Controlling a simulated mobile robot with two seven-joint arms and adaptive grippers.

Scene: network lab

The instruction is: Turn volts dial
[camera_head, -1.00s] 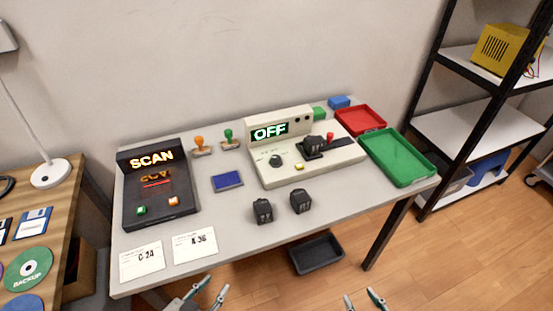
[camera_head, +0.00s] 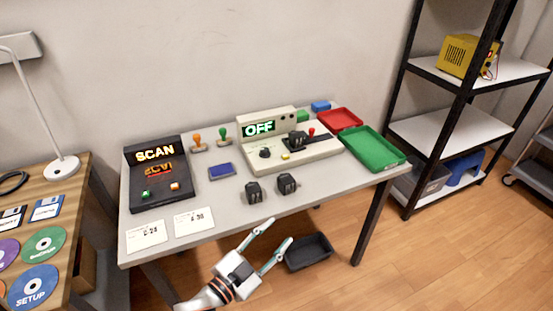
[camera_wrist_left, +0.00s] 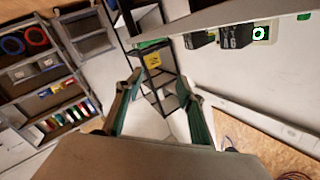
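The tester (camera_head: 300,157) is a cream box on the table with a lit display (camera_head: 259,129) reading OFF. A black round dial (camera_head: 265,152) sits on its left part, beside a small yellow button (camera_head: 285,156). A black block with a dark strap sits in its right part, near a red knob (camera_head: 311,131). My left gripper (camera_head: 272,237) is open and empty in front of the table's front edge, apart from the tester. Its two green-tipped fingers also show spread apart in the left wrist view (camera_wrist_left: 160,105). My right gripper is not in view.
Two black blocks (camera_head: 254,192) stand at the table's front. A dark SCAN unit (camera_head: 160,175), cards and stamps are left; red (camera_head: 340,119) and green (camera_head: 374,151) trays are right. A black bin (camera_head: 308,254) lies below the table. A shelf rack (camera_head: 440,130) stands far right.

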